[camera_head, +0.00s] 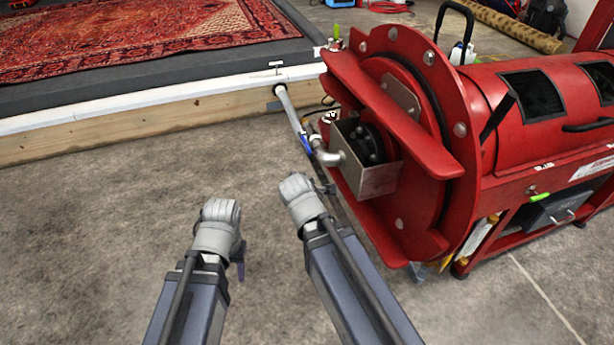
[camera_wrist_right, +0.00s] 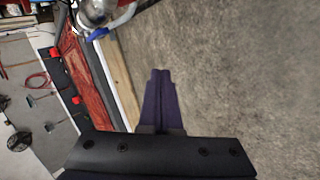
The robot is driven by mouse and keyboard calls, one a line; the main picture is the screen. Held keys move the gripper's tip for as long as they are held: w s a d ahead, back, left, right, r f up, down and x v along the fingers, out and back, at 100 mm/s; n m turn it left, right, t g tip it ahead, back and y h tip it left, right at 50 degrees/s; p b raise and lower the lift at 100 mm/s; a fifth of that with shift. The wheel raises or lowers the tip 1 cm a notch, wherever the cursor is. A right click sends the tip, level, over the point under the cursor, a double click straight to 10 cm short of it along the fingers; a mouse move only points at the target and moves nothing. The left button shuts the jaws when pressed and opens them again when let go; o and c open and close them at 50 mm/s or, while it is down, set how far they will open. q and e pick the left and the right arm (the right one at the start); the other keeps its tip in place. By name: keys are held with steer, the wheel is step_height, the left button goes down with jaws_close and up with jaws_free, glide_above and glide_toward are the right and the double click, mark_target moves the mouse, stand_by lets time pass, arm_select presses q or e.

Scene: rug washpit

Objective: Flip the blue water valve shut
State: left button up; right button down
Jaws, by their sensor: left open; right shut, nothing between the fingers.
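The blue water valve handle (camera_head: 306,143) sits on the grey pipe that runs from the wooden curb to the red machine. It also shows in the right wrist view as a blue lever (camera_wrist_right: 97,34) at the top left, beside a metal fitting. My right gripper (camera_head: 328,188) is just below the valve in the head view, partly hidden by its own wrist. Its purple fingers (camera_wrist_right: 160,73) are shut and empty, apart from the lever. My left gripper (camera_head: 240,262) is open over the concrete floor, lower left of the valve, and its fingers are mostly hidden.
The red drum machine (camera_head: 432,130) with protruding fins fills the right side, close to my right arm. A metal box (camera_head: 372,180) juts from its end by the pipe. A wood-and-white curb (camera_head: 150,120) edges the pit with a patterned rug (camera_head: 120,40). Floor at left is clear.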

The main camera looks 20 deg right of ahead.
mark_target(304, 143)
steer(key=w+d+f+n+t+y+b, duration=0.1)
steer(key=w+d+f+n+t+b, duration=0.2)
steer(key=f+n+t+b, duration=0.3)
steer(key=w+d+f+n+t+y+b, duration=0.2)
steer(key=d+f+n+t+b, duration=0.3)
steer(key=n+b, duration=1.1)
steer(key=w+t+b, duration=0.1)
steer(key=b, duration=0.7)
steer(key=shift+d+f+n, duration=0.2)
steer(key=shift+f+n, duration=0.1)
steer(key=shift+f, duration=0.05)
steer(key=shift+w, duration=0.1)
steer(key=w+r+p, duration=0.6)
steer(key=w, duration=0.3)
steer(key=shift+w+a+r, duration=0.15)
steer(key=shift+w+r, duration=0.1)
steer(key=shift+w, duration=0.05)
